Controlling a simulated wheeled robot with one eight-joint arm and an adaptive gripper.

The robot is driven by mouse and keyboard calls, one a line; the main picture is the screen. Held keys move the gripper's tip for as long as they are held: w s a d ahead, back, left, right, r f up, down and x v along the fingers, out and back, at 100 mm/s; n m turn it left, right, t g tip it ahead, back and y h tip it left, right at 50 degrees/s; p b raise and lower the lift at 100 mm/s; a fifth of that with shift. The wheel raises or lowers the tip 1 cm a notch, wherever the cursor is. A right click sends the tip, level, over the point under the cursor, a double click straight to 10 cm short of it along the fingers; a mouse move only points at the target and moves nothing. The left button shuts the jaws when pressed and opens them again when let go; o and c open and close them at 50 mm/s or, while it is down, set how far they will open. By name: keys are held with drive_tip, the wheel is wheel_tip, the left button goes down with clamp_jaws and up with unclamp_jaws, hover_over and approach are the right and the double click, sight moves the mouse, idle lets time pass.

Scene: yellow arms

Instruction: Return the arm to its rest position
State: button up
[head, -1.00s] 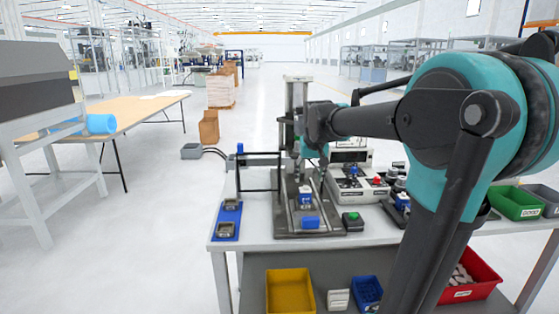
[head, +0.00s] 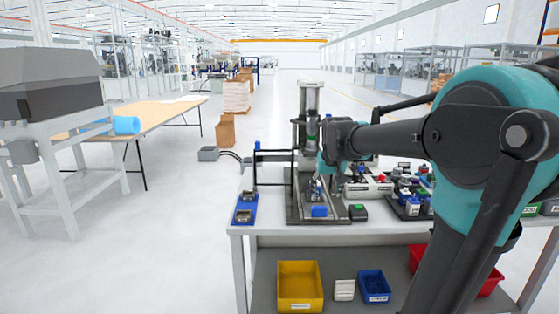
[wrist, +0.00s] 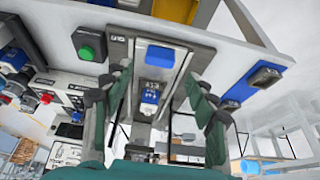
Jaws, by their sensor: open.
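My gripper (head: 322,184) is at the end of my teal and black arm, which reaches from the right over the workbench (head: 262,232). In the wrist view its two dark green fingers are spread wide, and my gripper (wrist: 160,85) holds nothing. A press-like fixture (head: 292,211) stands on the bench just by the gripper. In the wrist view a small blue-and-grey part (wrist: 150,97) sits in the fixture and appears between the open fingers. The gripper partly hides the fixture in the head view, and I cannot tell the exact gap.
A blue tray (head: 245,211) lies at the bench's left end. A green-button box (head: 357,212) sits right of the fixture, with control units (head: 368,187) behind. A yellow bin (head: 299,287) and a blue bin (head: 374,286) are on the lower shelf.

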drive_tip(key=s+d+f, duration=0.1)
drive_tip(key=s+f, duration=0.9)
drive_tip(key=s, duration=0.1)
drive_tip(key=s+d+f, duration=0.2)
drive_tip(key=s+f, duration=0.8)
drive_tip(key=s, duration=0.2)
drive_tip(key=shift+d, duration=0.25)
drive_tip(key=shift+f, duration=0.1)
